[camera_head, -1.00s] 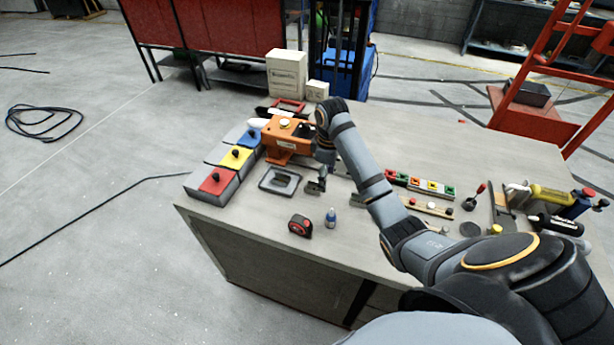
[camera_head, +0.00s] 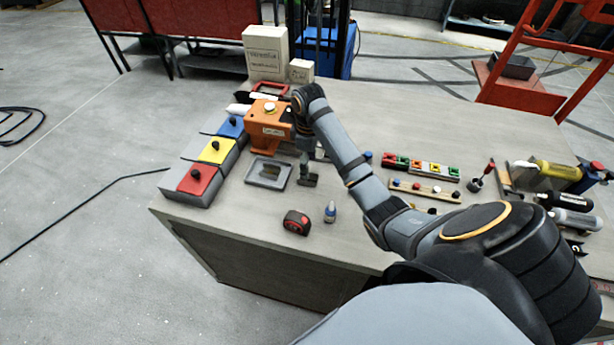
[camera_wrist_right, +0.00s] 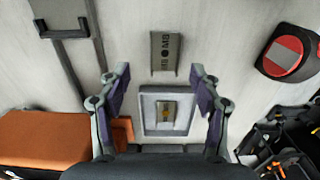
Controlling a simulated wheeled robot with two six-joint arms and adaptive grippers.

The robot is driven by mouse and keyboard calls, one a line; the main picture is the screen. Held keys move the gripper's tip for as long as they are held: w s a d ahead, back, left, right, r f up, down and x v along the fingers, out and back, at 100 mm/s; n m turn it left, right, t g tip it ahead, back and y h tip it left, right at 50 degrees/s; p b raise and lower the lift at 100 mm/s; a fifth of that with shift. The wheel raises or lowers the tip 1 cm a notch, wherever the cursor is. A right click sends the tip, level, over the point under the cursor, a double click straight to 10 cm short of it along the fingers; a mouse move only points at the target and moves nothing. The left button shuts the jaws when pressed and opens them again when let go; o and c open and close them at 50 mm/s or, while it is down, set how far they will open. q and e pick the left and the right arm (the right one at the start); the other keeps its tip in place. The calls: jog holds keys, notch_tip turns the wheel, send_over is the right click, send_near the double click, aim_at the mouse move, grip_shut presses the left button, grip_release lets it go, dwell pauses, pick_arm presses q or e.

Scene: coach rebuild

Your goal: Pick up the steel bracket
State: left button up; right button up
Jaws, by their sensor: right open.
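The steel bracket (camera_wrist_right: 166,52) is a small grey channel-shaped piece with dark markings. It lies on the bench top just beyond a grey tray (camera_wrist_right: 148,123) in the right wrist view. In the head view the bracket (camera_head: 309,181) shows small and dark to the right of the tray (camera_head: 252,181), close below my right gripper (camera_head: 305,162). In the wrist view my right gripper (camera_wrist_right: 160,92) is open and empty above the bench, its fingers apart on either side of the tray. The bracket is ahead of the fingertips, apart from them. My left gripper is not in view.
An orange machine (camera_head: 268,128) stands behind the tray. Red, yellow and blue blocks (camera_head: 196,181) line the left edge. Several parts and tools crowd the right side.

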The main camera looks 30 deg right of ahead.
aim_at(308, 181)
jog(key=f+b, duration=0.1)
jog(key=f, duration=0.1)
jog(key=f+b, duration=0.1)
jog(key=shift+s+a+f+b, duration=0.15)
jog(key=shift+s+a+b, duration=0.15)
jog(key=shift+s+b, duration=0.1)
jog(key=shift+w+f, duration=0.15)
jog(key=shift+f, duration=0.6)
jog(key=shift+r, duration=0.1)
jog(key=c, duration=1)
jog(key=shift+c, duration=1.4)
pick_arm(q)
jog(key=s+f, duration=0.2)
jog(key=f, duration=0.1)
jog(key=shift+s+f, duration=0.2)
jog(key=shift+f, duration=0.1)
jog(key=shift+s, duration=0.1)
